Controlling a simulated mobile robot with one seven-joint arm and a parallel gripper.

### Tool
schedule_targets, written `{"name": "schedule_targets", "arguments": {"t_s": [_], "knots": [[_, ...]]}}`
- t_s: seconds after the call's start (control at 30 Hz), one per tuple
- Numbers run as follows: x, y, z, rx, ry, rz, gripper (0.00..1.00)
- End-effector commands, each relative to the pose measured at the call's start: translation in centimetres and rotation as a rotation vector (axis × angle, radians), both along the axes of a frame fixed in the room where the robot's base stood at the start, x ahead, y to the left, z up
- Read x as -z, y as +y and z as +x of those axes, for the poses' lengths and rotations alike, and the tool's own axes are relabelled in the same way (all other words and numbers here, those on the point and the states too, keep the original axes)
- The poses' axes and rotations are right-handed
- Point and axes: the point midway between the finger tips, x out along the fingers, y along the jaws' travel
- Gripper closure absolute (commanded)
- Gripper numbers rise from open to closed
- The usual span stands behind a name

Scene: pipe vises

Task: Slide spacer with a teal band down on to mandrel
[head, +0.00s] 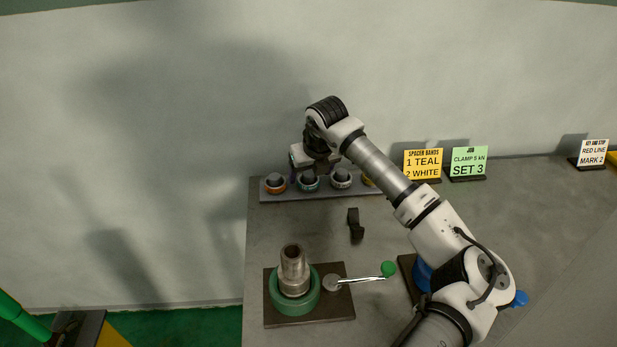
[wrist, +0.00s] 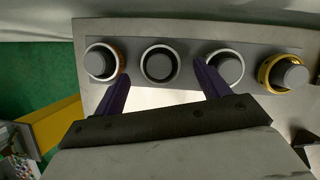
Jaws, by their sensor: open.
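The spacer with a teal band (head: 309,188) sits over a peg, second from left in the row on the grey rack. In the wrist view the same spacer (wrist: 142,65) shows as a pale ring around a dark peg; its band colour is not clear there. My gripper (wrist: 162,70) is open, its two purple fingers pointing at the rack on either side of this spacer, apart from it. In the head view my gripper (head: 308,168) hangs just above the row.
An orange-banded spacer (head: 275,188) stands left on the rack (head: 320,194), a white one (head: 342,184) right, and a yellow one (wrist: 265,75) at the end. A lever with a green knob (head: 388,269) extends right of the mandrel. A black bracket (head: 355,224) lies mid-table.

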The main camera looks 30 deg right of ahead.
Motion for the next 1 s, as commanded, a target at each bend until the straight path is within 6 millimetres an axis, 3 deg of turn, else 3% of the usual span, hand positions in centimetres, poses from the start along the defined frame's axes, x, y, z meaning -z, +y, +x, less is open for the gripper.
{"name": "schedule_targets", "arguments": {"t_s": [0.2,0.4,0.77,1.0], "knots": [[1.9,-0.2,0.8,0.001,0.000,0.001,0.25],[2.0,-0.2,0.8,0.001,-0.001,0.000,0.25],[1.9,-0.2,0.8,0.001,-0.001,0.000,0.71],[1.9,-0.2,0.8,0.001,-0.001,0.000,0.74]]}}
